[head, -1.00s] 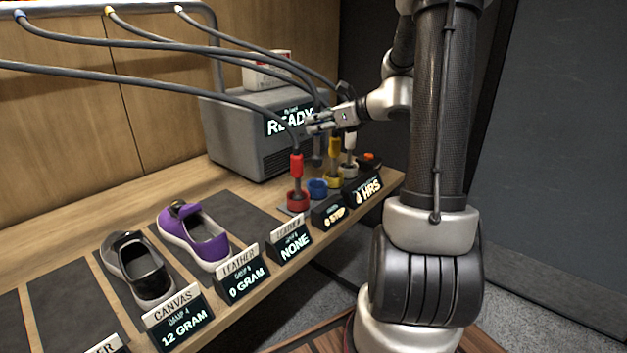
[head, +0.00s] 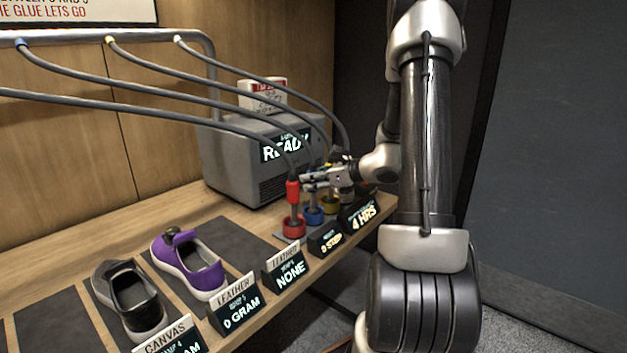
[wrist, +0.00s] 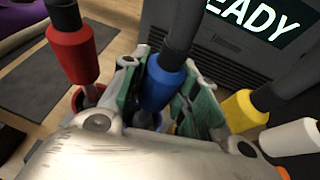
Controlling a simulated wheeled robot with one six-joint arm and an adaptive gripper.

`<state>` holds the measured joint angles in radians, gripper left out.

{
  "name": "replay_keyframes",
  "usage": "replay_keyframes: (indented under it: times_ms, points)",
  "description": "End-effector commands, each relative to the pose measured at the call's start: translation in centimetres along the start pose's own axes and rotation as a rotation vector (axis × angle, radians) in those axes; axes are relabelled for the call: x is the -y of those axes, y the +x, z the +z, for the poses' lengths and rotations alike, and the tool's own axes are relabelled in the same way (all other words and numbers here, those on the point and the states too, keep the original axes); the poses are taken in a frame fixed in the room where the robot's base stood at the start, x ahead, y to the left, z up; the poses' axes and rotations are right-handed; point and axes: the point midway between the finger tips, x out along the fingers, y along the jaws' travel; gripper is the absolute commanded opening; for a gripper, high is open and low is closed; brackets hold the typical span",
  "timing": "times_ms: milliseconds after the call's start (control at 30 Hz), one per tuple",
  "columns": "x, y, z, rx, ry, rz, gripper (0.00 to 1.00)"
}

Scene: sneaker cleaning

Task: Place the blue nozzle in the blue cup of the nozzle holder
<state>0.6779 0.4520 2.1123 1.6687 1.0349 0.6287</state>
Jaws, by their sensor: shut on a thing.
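My gripper (head: 312,179) is shut on the blue nozzle (wrist: 165,85), which stands roughly upright between the finger pads in the wrist view. In the head view the fingers hide most of the nozzle's blue body. The blue cup (head: 313,216) of the nozzle holder is right below the gripper, between the red cup (head: 293,229) and the yellow cup. A grey shaft shows from under the fingers down to the blue cup. Whether its tip is inside the rim or just above it, I cannot tell.
The red nozzle (head: 293,190) stands in the red cup, close beside my fingers. The yellow nozzle (wrist: 246,110) and a white nozzle (wrist: 292,137) are on the other side. Hoses hang above. A grey machine (head: 240,160) stands behind; sign blocks line the front edge.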

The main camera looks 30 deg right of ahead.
Motion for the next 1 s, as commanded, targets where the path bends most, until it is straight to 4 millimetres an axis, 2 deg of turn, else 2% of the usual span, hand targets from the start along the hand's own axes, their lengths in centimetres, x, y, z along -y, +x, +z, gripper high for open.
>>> replay_keyframes:
  times_ms: [33,133,167,533,667,1000]
  points:
    - [0.0,0.1,-0.1,0.0,0.001,0.0,0.32]
    - [0.0,0.0,-0.1,0.0,0.0,0.0,0.5]
    - [0.0,0.0,-0.1,0.0,0.0,0.0,0.52]
    - [0.0,-0.2,0.2,0.0,0.0,-0.001,0.52]
    - [0.1,-2.2,0.2,0.001,0.0,-0.003,0.52]
    - [0.1,-9.7,0.2,0.001,0.0,-0.005,0.52]
